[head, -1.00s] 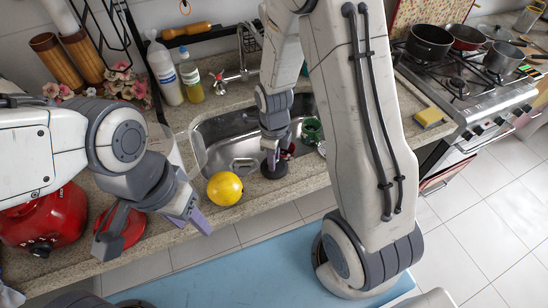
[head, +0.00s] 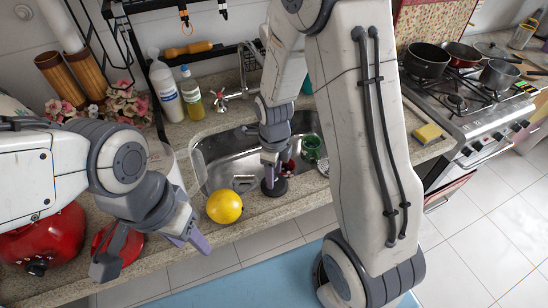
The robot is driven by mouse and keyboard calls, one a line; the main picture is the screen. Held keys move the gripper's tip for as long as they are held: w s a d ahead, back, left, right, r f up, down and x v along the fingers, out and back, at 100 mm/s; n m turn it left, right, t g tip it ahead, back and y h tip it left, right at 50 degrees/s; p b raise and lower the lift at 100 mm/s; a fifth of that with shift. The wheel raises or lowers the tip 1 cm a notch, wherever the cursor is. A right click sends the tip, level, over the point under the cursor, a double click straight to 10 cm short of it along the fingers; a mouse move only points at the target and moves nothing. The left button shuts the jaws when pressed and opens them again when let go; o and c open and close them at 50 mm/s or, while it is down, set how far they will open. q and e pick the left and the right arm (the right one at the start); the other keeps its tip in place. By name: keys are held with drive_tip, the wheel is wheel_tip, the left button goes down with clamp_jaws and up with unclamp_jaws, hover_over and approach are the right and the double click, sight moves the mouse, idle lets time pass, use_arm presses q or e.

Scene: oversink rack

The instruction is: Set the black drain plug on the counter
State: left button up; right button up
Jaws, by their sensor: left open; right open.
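The black drain plug (head: 280,188), a dark round disc, lies on the counter (head: 262,210) along the front rim of the sink, to the right of a yellow fruit. My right gripper (head: 270,177) is open, pointing down at the plug. Its fingertips partly cover the plug, and I cannot tell whether they touch it. My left gripper (head: 150,252) is open and empty, with its fingers spread wide over the counter's front edge, left of the fruit.
The steel sink (head: 213,173) lies behind the plug, with a green item (head: 312,147) and a small red item in it. The yellow fruit (head: 224,206) sits close to the plug. Bottles (head: 165,92) stand behind the sink.

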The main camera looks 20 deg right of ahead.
wheel_tip(320, 180, up, 10)
drive_tip(key=s+a+r+n, duration=0.1)
drive_tip(key=s+a+n, duration=0.3)
drive_tip(key=n, duration=0.7)
drive_tip(key=s+a+r+n, duration=0.2)
drive_tip(key=s+a+n, duration=0.2)
drive_tip(key=s+n, duration=0.4)
drive_tip(key=s+a+r+n+y, duration=0.1)
drive_tip(key=s+a+n, duration=0.3)
drive_tip(key=n, duration=1.1)
drive_tip(key=shift+s+a+r, duration=0.25)
drive_tip(key=shift+s+r, duration=0.15)
drive_tip(key=shift+s, duration=0.65)
